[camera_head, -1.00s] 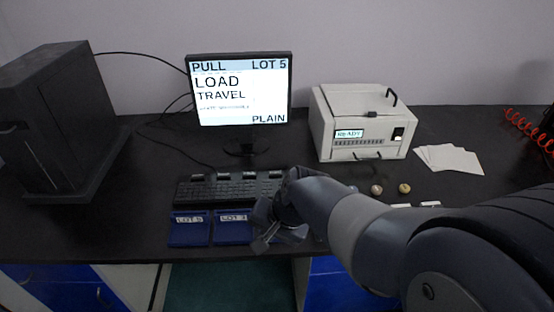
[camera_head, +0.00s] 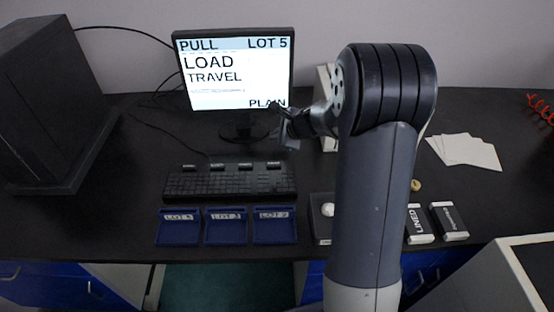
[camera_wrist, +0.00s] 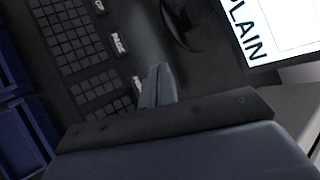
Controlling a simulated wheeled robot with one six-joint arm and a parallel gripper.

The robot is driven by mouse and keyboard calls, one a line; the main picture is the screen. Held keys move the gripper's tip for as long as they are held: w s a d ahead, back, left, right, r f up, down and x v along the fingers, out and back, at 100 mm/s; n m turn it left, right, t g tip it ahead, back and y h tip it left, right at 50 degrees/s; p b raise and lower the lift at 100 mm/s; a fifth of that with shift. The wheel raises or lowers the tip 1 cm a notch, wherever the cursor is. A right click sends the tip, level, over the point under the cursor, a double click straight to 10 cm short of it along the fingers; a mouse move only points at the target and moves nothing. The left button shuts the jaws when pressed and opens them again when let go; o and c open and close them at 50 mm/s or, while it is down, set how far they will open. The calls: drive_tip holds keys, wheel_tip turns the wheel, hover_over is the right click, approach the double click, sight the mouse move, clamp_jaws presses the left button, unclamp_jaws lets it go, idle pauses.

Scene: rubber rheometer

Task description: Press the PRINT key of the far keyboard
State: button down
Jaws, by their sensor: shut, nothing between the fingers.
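A black keyboard (camera_head: 230,184) lies on the dark bench in front of the monitor; it also shows tilted in the wrist view (camera_wrist: 75,45). Several raised keys with small pale labels stand along its back edge, the rightmost key (camera_head: 274,165) nearest my gripper. Their labels are too small to read in the head view. In the wrist view one label (camera_wrist: 118,43) seems to read PAUSE; another (camera_wrist: 136,82) is partly hidden by my fingers. I cannot pick out PRINT. My gripper (camera_head: 287,138) is shut and empty, above and behind the keyboard's right end; its fingers (camera_wrist: 158,78) also show in the wrist view.
The monitor (camera_head: 235,75) stands close behind my gripper. Blue lot trays (camera_head: 226,240) line the bench's front. A black pad with a white ball (camera_head: 327,210) lies right of the keyboard. Dark labelled boxes (camera_head: 449,222) and white sheets (camera_head: 465,151) lie farther right. My arm mostly hides the white instrument.

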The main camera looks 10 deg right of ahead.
sight(276, 165)
idle(0.4)
wheel_tip(276, 165, down, 9)
drive_tip(key=b, duration=0.7)
drive_tip(key=shift+r+b, duration=0.1)
drive_tip(key=shift+b, duration=0.3)
idle(1.4)
drive_tip(key=shift+f+b, duration=0.4)
drive_tip(key=shift+b, duration=0.05)
